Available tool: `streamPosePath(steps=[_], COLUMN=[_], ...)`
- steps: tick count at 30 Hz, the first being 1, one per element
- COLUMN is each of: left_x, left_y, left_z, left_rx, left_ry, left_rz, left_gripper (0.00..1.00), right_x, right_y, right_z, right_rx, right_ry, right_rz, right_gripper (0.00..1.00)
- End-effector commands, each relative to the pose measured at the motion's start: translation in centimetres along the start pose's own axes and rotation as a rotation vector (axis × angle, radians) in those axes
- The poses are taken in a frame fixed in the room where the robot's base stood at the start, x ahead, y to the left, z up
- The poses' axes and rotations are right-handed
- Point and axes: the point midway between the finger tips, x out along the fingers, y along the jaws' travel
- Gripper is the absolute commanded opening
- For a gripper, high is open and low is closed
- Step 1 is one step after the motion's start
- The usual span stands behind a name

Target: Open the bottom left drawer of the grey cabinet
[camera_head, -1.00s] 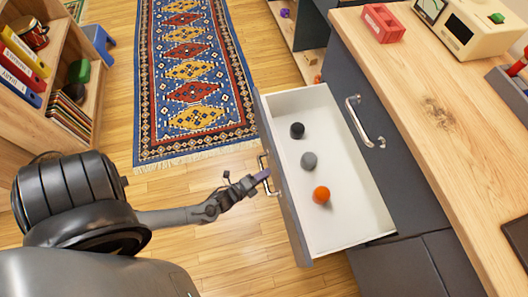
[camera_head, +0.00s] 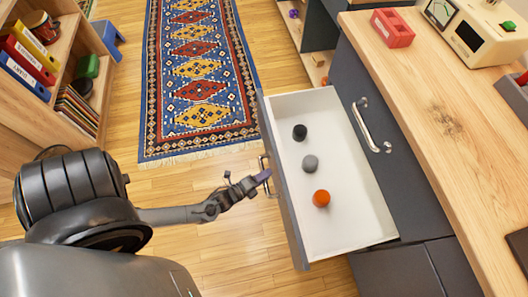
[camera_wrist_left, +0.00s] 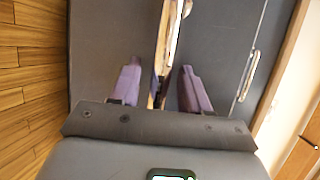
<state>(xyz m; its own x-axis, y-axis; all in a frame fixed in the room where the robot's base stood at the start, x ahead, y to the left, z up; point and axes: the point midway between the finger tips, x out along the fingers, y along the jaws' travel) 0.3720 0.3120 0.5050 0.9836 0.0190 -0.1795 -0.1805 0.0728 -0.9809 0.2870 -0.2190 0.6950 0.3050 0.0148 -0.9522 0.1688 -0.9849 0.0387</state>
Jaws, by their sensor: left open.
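The grey cabinet (camera_head: 405,190) stands under the wooden top at the right of the head view. A drawer (camera_head: 338,215) with a white inside is pulled out from it and holds a black ball (camera_head: 300,132), a grey ball (camera_head: 310,163) and an orange ball (camera_head: 321,198). My left gripper (camera_head: 262,177) is at the outer face of this drawer, by its metal handle (camera_head: 266,168). In the left wrist view the purple fingers (camera_wrist_left: 160,88) are apart, with the handle (camera_wrist_left: 163,60) between them. Whether they touch it is unclear. My right gripper is not in view.
The wooden top (camera_head: 440,110) carries a red block (camera_head: 392,27) and a cream device (camera_head: 485,35). Another handle (camera_head: 368,125) is on the cabinet beyond the drawer. A patterned rug (camera_head: 200,80) and bare floor lie left of the drawer. A shelf (camera_head: 90,90) stands at far left.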

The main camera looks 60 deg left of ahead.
Motion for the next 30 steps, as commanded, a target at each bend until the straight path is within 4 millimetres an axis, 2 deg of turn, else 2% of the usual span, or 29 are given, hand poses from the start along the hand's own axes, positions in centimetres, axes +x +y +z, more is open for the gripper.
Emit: streamPosePath(steps=[7,21,30], left_x=[-1.7,-9.2,-10.8], left_y=[-0.1,-0.1,0.0], left_z=[0.0,0.0,0.0], left_rx=[0.000,0.000,0.000], left_ry=[0.000,0.000,0.000], left_rz=[0.003,0.002,0.000], left_gripper=[0.46,0.46,0.46], right_x=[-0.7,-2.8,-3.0], right_y=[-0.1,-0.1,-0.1], right_z=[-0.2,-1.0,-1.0], right_rx=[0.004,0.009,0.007], right_ry=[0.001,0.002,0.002], right_rz=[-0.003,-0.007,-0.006], right_gripper=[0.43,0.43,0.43])
